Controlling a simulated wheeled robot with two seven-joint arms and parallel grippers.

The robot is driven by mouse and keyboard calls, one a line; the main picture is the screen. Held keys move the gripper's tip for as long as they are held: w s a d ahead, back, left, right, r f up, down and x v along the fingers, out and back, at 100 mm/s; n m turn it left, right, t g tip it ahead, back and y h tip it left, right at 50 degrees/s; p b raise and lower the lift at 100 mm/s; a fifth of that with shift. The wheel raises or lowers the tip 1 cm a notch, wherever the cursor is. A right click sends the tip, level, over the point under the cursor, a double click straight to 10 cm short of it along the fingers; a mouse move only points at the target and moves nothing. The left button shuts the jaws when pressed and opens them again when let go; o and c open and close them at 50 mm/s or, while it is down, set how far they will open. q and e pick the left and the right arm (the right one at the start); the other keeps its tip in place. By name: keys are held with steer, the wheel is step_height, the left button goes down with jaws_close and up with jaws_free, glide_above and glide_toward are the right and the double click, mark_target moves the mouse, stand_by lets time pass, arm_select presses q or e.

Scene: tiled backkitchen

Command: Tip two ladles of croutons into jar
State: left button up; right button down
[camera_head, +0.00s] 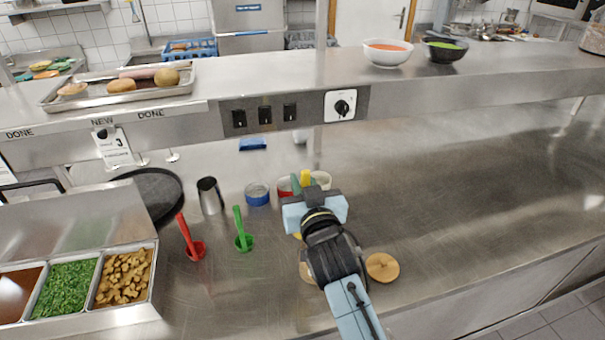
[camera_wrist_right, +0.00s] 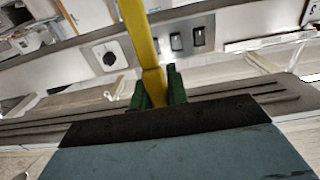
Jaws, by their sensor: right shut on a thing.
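Croutons (camera_head: 122,277) fill the right compartment of the steel container at the lower left in the head view. My right gripper (camera_head: 305,188) is shut on a yellow ladle (camera_head: 305,178), whose yellow handle (camera_wrist_right: 144,45) stands between the green fingers (camera_wrist_right: 160,88) in the right wrist view. A little yellow shows below the gripper in the head view; the ladle's bowl is mostly hidden, and I cannot tell its contents. A tan object (camera_head: 307,272) is mostly behind my right arm; I cannot tell if it is the jar. My left gripper is not in view.
A red ladle (camera_head: 190,240) and a green ladle (camera_head: 241,230) stand left of my arm. A steel cup (camera_head: 210,196) and a blue tin (camera_head: 257,194) stand behind them. A round wooden lid (camera_head: 382,267) lies right of my arm. The counter farther right is clear.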

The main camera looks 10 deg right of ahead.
steer(key=d+f+m+b, duration=1.2)
steer(key=d+f+m, duration=0.2)
steer(key=d+m, duration=0.1)
steer(key=shift+a+r+n+p, duration=3)
steer(key=shift+a+r+n, duration=0.75)
steer(key=shift+r, duration=0.2)
steer(key=shift+a+r+n+p, duration=3)
steer(key=shift+a+r+n, duration=0.75)
steer(key=shift+r, duration=0.2)
